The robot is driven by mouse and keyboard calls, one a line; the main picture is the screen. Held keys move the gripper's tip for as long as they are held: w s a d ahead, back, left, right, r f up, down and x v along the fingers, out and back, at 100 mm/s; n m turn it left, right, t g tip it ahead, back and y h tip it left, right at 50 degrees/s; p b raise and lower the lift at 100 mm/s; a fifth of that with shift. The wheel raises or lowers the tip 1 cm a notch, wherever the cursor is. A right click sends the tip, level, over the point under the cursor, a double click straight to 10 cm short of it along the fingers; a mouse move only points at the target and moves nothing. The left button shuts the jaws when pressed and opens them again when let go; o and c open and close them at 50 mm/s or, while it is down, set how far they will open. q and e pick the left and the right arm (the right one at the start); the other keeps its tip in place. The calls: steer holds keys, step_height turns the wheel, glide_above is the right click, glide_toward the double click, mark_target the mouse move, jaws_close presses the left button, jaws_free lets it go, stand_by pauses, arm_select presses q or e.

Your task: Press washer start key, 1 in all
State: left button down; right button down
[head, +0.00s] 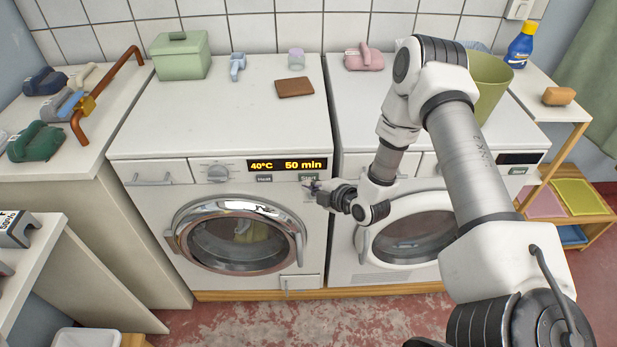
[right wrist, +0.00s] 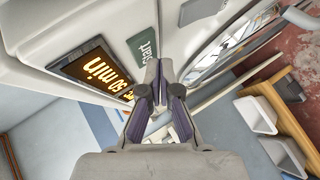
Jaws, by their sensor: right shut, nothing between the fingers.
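The washer (head: 130,210) is the left of two white machines, its round door shut with some yellowish cloth behind the glass. Its lit display (head: 287,165) reads 40°C and 50 min; it also shows in the right wrist view (right wrist: 97,72). The start key (head: 309,177), marked Start, is below the display's right end. It is large and green-grey in the right wrist view (right wrist: 143,47). My right gripper (head: 308,186) is shut and empty, its fingertips (right wrist: 157,68) just beside the key's lower edge. I cannot tell whether they touch it. My left gripper is out of view.
A second white machine (head: 350,150) stands close on the right, partly behind my right arm. A green box (head: 181,57), a brown block (head: 294,87) and a pink item (head: 364,58) lie on top. A shelf (head: 565,190) stands at far right.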

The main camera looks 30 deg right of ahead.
steer(key=shift+w+d, duration=0.35)
steer(key=shift+w, duration=0.15)
stand_by(0.7)
steer(key=shift+s+a, duration=0.1)
steer(key=shift+s+a+p, duration=0.3)
steer(key=shift+s+a, duration=0.05)
steer(key=shift+s, duration=0.3)
